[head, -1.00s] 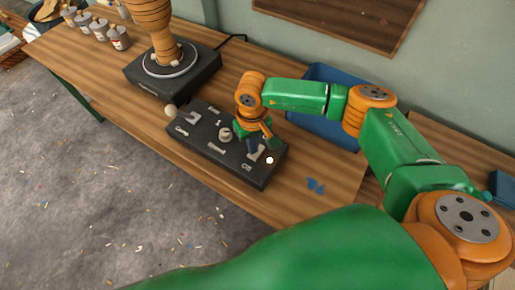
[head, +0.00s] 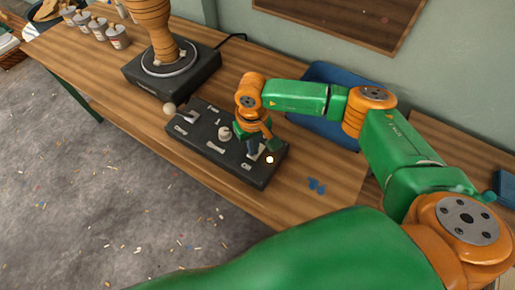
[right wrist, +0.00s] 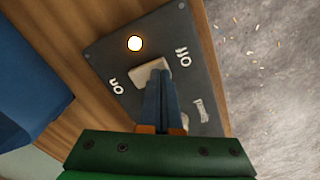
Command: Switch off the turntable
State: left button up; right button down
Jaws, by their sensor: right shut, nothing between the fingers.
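A black control box (head: 190,140) lies on the wooden table, with a white knob (head: 224,133), a lever with a pale ball end (head: 169,108) and a lit lamp (head: 270,159). The lamp also glows in the right wrist view (right wrist: 134,43). A pale switch (right wrist: 150,72) sits beside the lamp between two white labels. My right gripper (right wrist: 158,82) is shut and empty, its blue fingertips at the switch and partly hiding it; contact is unclear. The turntable (head: 190,77) stands behind the box, carrying a wooden goblet drum (head: 152,15). My left gripper is out of view.
A blue bin (head: 320,72) stands behind my right arm. Blue scraps (head: 316,186) lie on the table right of the box. Several small jars (head: 117,37) stand at the far left of the table. The table's front edge is close to the box.

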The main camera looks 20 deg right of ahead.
jog(key=shift+f+b, duration=0.4)
jog(key=shift+s+r, duration=0.1)
jog(key=shift+r+p, duration=2.1)
jog(key=shift+r, duration=1.4)
